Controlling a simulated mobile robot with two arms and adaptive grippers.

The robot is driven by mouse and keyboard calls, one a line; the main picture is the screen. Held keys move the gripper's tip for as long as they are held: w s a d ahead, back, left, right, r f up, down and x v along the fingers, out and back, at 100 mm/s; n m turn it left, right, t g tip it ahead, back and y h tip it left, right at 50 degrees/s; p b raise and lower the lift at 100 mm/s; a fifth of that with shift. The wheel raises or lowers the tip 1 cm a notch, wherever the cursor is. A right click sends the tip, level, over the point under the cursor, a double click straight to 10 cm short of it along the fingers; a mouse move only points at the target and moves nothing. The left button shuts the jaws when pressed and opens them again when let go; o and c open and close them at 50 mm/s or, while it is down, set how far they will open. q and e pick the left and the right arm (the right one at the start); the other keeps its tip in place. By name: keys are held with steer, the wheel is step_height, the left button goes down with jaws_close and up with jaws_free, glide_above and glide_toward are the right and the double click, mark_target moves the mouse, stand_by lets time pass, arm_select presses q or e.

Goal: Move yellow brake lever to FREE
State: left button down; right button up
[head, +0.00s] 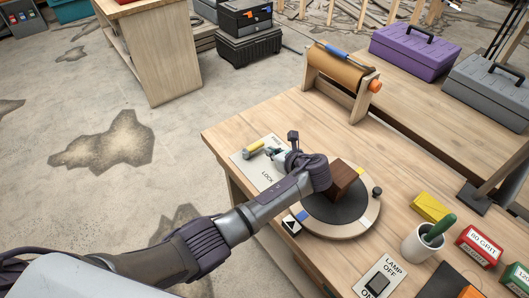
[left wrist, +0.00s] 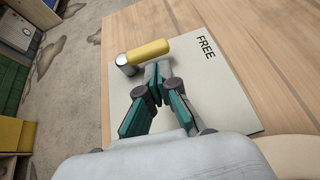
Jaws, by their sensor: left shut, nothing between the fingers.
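The yellow brake lever (head: 254,147) is on a light plate (head: 243,161) near the table's left edge. "LOCK" shows at the plate's near side in the head view. In the left wrist view the lever's yellow handle (left wrist: 151,50) lies roughly crosswise, with a silver round end at left; "FREE" is printed to its right. My left gripper (head: 278,154) is right beside the lever, over the plate. Its fingertips (left wrist: 157,72) are shut and empty, just below the handle in the left wrist view; I cannot tell whether they touch it. My right gripper is not in view.
A round turntable (head: 340,220) with a brown block (head: 343,180) lies under and beside my left forearm. A paper roll stand (head: 338,75) is at the back. A cup (head: 422,243), sanding boxes and a lamp switch (head: 379,281) are at right.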

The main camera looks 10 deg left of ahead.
arm_select(q)
steer(key=v, duration=0.3)
steer(key=shift+s+d+r, duration=0.1)
steer(key=shift+s+d, duration=0.05)
steer(key=shift+d, duration=0.05)
stand_by(0.4)
